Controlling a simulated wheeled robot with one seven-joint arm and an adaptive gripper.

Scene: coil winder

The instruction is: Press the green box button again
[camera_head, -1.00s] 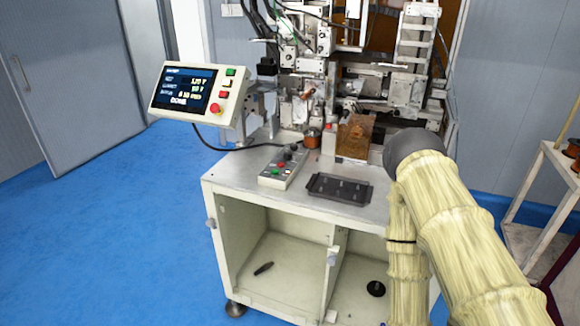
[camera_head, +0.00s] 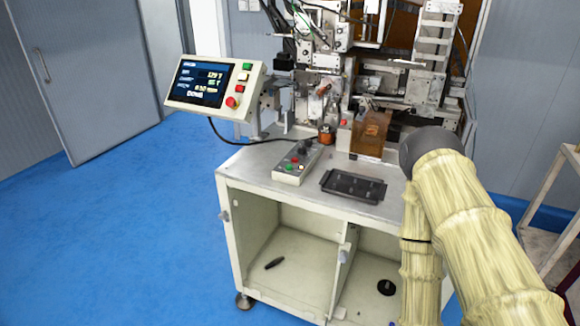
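The button box (camera_head: 297,174) lies on the front left of the machine's white tabletop. It is a slim light-grey box with several small buttons. A green button (camera_head: 289,167) sits near its front end, with a red one just behind it. The tilted screen panel (camera_head: 213,88) at the left has its own green button (camera_head: 247,66) at its upper right. Its screen reads "DONE". My arm, in a yellowish sleeve, rises at the right and bends down in front of the cabinet. My gripper is out of view, and nothing is seen touching the button box.
A dark tray (camera_head: 353,186) lies right of the button box. A copper coil (camera_head: 326,135) and a brown block (camera_head: 370,133) stand behind. The open cabinet below (camera_head: 290,255) holds small dark parts. A shelf rack (camera_head: 560,205) stands right. Blue floor is clear at left.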

